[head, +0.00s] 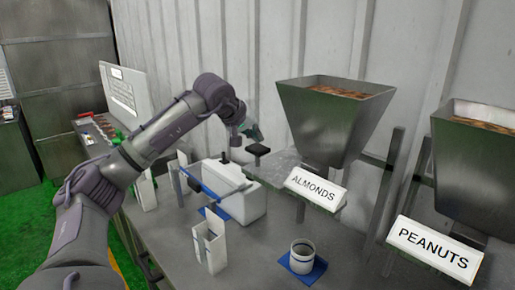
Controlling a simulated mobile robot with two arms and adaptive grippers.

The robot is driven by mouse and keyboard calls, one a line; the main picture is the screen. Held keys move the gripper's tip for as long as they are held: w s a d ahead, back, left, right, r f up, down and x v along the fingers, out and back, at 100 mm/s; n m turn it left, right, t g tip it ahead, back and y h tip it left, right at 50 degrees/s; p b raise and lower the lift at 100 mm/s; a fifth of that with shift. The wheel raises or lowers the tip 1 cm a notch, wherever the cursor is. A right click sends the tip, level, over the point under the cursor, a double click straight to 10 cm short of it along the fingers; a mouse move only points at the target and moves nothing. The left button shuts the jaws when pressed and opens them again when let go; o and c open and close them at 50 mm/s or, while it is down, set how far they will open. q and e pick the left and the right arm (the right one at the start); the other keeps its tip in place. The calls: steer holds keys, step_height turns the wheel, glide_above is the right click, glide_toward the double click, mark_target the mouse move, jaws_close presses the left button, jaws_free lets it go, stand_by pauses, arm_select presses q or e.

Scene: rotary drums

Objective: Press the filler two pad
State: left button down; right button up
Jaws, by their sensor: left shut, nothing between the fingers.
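My left arm comes in from the left and bends down at its wrist. My left gripper (255,134) is small in the head view, shut and empty. It shows just above a small black pad (258,149) on a post, beside the almonds hopper (333,122). I cannot tell whether the fingertips touch the pad. No mark shows which filler this pad belongs to. The peanuts hopper (472,170) stands at the right, with its sign in front. My right gripper is not in view.
A white box-shaped unit (240,203) and an open white carton (210,246) stand on the grey table (263,262). A white cup (302,257) sits on a blue plate nearer the front. A white panel (123,93) stands at the back left. Upright metal posts flank the hoppers.

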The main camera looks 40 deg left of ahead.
mark_target(256, 148)
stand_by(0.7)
arm_select(q)
steer(key=shift+f, duration=0.4)
steer(key=shift+f+b, duration=1.2)
steer(key=shift+f, duration=0.55)
stand_by(1.2)
steer(key=shift+r, duration=0.15)
steer(key=shift+r+p, duration=1.95)
steer(key=shift+p, duration=0.15)
steer(key=shift+r, duration=0.1)
step_height(256, 148, up, 5)
steer(key=p, duration=0.5)
